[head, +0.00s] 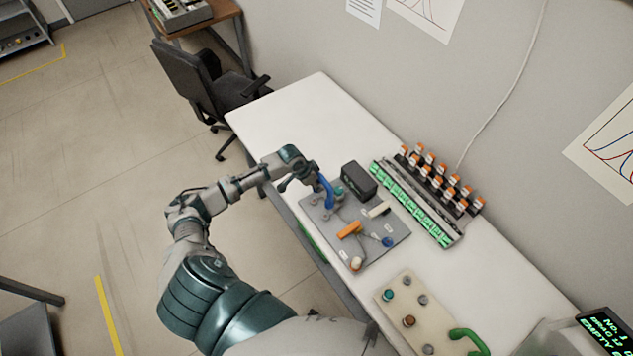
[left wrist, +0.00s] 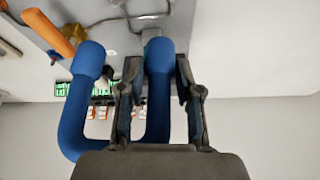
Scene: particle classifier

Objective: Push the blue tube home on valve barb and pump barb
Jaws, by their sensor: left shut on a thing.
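The blue tube (left wrist: 72,122) is a U shape in the left wrist view. My left gripper (left wrist: 160,80) is shut on one leg of it, with a finger on each side. The end of that leg meets a grey-green fitting (left wrist: 152,35); how far it sits on it I cannot tell. The other leg's end is beside an orange part; whether a barb is inside it is hidden. In the head view the blue tube (head: 327,193) is at my left gripper (head: 320,181), over the far-left part of the grey board (head: 375,250). My right gripper is not in view.
The board carries an orange part (head: 350,229), a pale block (head: 379,209) and a blue knob (head: 388,241). A black box (head: 359,181) and a rack of orange-capped vials (head: 437,183) stand behind. A beige panel (head: 420,320) lies nearer. The table's far-left end is clear.

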